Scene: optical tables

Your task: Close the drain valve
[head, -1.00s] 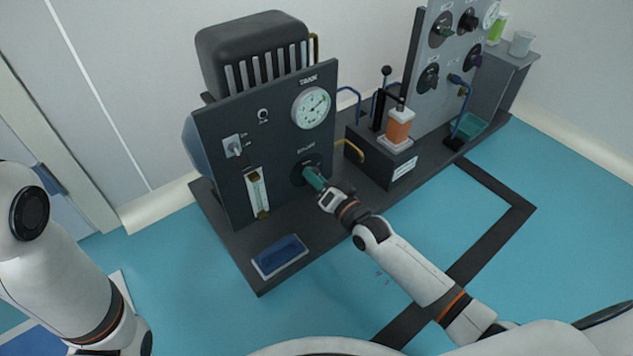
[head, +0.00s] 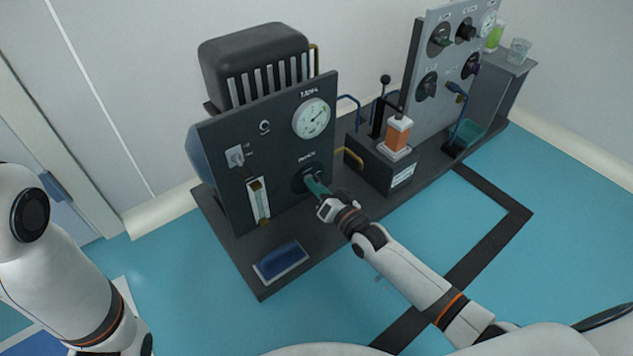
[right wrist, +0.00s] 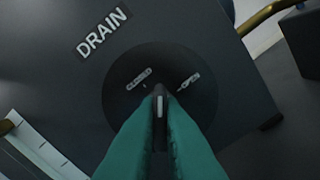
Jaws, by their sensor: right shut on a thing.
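The drain valve (head: 299,174) is a round black dial low on the front of the dark panel (head: 225,195). In the right wrist view its disc (right wrist: 122,103) carries the words CLOSED at upper left and OPEN at upper right, under a DRAIN label (right wrist: 104,32). Its dark handle (right wrist: 159,104) has a white line that points up the picture, between the two words. My right gripper (head: 313,184) is shut on this handle, and its green fingers (right wrist: 160,112) lie on both sides of it, hiding the lower disc. My left arm shows at the left; its gripper is out of view.
A gauge (head: 311,118) is above the valve, and a white toggle switch (head: 235,156) and a flow tube (head: 259,201) are left of it. A yellow handle (head: 353,158) and an orange vessel (head: 397,133) are to the right.

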